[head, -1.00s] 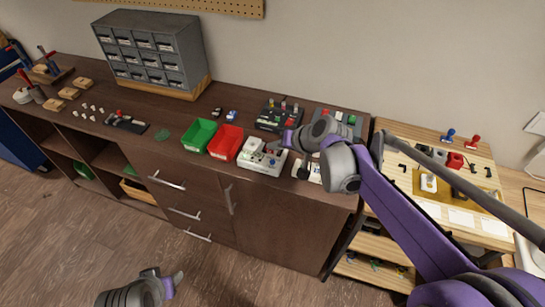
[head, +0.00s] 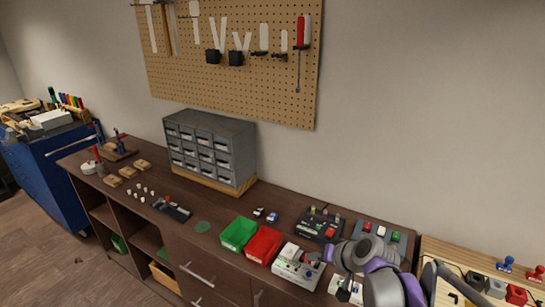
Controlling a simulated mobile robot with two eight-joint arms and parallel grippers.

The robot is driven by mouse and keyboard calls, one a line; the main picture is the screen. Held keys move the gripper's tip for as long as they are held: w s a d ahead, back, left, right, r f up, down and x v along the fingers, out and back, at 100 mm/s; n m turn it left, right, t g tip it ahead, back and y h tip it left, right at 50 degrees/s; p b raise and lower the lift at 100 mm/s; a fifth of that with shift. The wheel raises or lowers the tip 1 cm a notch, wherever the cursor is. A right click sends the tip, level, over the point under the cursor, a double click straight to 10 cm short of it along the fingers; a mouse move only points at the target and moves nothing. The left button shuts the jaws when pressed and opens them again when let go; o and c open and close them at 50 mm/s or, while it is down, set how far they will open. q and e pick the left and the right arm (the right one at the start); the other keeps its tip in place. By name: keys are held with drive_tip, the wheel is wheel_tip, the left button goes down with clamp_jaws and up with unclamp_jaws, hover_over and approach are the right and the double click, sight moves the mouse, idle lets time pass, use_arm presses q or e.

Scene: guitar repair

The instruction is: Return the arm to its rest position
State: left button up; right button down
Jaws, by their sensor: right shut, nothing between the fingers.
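My right gripper (head: 313,257) is shut and empty. It is over or beside the white box with knobs (head: 290,272) on the workbench, at the lower middle right of the head view. I cannot tell whether it touches the box. The grey and purple links of my right arm come in from the lower right and hide part of the bench there. My left gripper is out of view.
The dark brown bench (head: 178,217) holds a green bin (head: 238,233), a red bin (head: 263,244), a black device (head: 318,225) and a grey drawer cabinet (head: 210,145). A pegboard with tools (head: 270,88) hangs above. A blue cabinet (head: 45,180) stands at left.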

drive_tip(key=s+d+f+n+g+h, duration=0.1)
drive_tip(key=s+f+h, duration=0.1)
drive_tip(key=s, duration=1)
drive_tip(key=s+d+f+n+g+h, duration=0.1)
drive_tip(key=s+f, duration=0.3)
drive_tip(key=s, duration=0.9)
drive_tip(key=shift+s+d+f+n+h+p, duration=0.3)
drive_tip(key=shift+h+p, duration=0.15)
drive_tip(key=shift+h, duration=0.35)
